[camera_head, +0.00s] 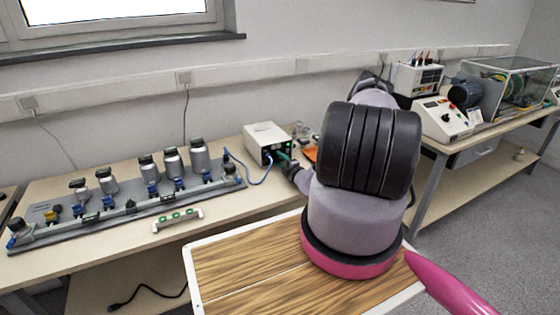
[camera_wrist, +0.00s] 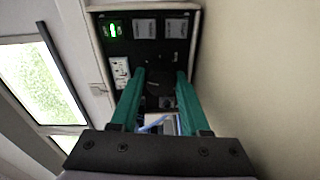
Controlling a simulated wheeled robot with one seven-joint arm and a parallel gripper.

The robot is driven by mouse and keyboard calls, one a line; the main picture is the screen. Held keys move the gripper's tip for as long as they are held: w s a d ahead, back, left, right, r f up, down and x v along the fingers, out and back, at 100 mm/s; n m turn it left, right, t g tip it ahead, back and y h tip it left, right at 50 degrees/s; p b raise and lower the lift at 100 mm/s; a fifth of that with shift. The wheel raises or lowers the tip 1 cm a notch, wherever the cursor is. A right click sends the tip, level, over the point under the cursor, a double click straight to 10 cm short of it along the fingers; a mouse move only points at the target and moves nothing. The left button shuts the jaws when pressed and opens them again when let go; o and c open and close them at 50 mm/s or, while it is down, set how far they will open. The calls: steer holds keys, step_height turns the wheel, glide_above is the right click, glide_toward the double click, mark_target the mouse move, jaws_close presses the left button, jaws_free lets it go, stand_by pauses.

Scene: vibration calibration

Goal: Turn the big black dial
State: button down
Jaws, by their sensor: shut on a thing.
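The big black dial (camera_wrist: 160,87) is on the dark front panel of a white box (camera_head: 263,138). In the wrist view it sits between the tips of my two green fingers, dark against the dark panel, so its edge and pointer are hard to make out. My gripper (camera_wrist: 161,80) is shut on the dial, one finger on each side. In the head view my gripper (camera_head: 284,157) reaches the front of the box from the right, and its fingers hide the dial.
The panel (camera_wrist: 145,50) has a lit green display (camera_wrist: 113,30) and pale labels. A blue cable (camera_head: 262,181) runs from the box towards a rail of metal cylinders (camera_head: 172,163) on the bench. A small level-like bar (camera_head: 178,219) lies in front. Other instruments (camera_head: 445,118) stand at right.

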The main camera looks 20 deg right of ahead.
steer(key=shift+s+f+m, duration=0.1)
steer(key=shift+f+m, duration=0.05)
steer(key=shift+m, duration=1.65)
steer(key=c, duration=0.7)
jaws_free()
steer(key=shift+o, duration=0.2)
steer(key=s, duration=0.3)
steer(key=s+d, duration=0.1)
steer(key=s, duration=0.6)
steer(key=shift+s+d, duration=0.15)
steer(key=shift+s, duration=0.2)
